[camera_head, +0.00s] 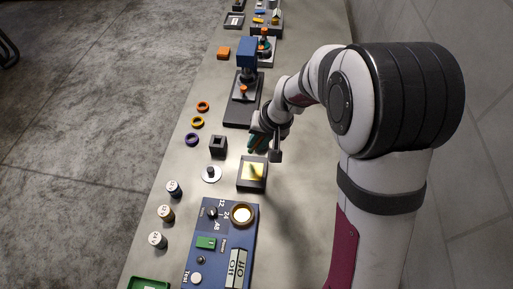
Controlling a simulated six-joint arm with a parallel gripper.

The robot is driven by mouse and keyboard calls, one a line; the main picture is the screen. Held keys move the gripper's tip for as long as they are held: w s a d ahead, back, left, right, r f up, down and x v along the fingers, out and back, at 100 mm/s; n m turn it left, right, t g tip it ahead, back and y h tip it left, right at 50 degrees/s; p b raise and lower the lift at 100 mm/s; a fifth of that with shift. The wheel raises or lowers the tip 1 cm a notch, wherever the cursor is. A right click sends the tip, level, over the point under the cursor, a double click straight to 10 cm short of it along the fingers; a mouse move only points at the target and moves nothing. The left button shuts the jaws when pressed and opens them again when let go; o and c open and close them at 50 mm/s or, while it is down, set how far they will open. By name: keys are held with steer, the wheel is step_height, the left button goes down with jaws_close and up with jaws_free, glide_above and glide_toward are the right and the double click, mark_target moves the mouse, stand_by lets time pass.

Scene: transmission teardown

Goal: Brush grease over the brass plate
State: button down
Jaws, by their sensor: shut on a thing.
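The brass plate (254,172) is a small yellow, shiny square set in a dark square block (250,185) on the bench. My gripper (262,143) is just above and beyond the plate, close to the block's far edge. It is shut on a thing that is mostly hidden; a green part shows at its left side. I take this for the brush, but its bristles cannot be made out. Whether it touches the plate cannot be told. No grease can be made out on the plate.
A blue panel (222,225) with a brass-rimmed round cup stands nearer. Left of the block are a white disc with a dark knob (211,174) and a dark square socket (218,146). Coloured rings (197,122) lie farther left. A blue-headed press (245,85) stands beyond my gripper.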

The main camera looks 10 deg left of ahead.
steer(key=shift+r, duration=2.15)
steer(key=s+d+r, duration=0.2)
steer(key=s+r, duration=0.2)
steer(key=s, duration=0.2)
steer(key=shift+s+f, duration=0.2)
steer(key=shift+f, duration=1.1)
steer(key=shift+s+f, duration=0.15)
steer(key=shift+f, duration=1.1)
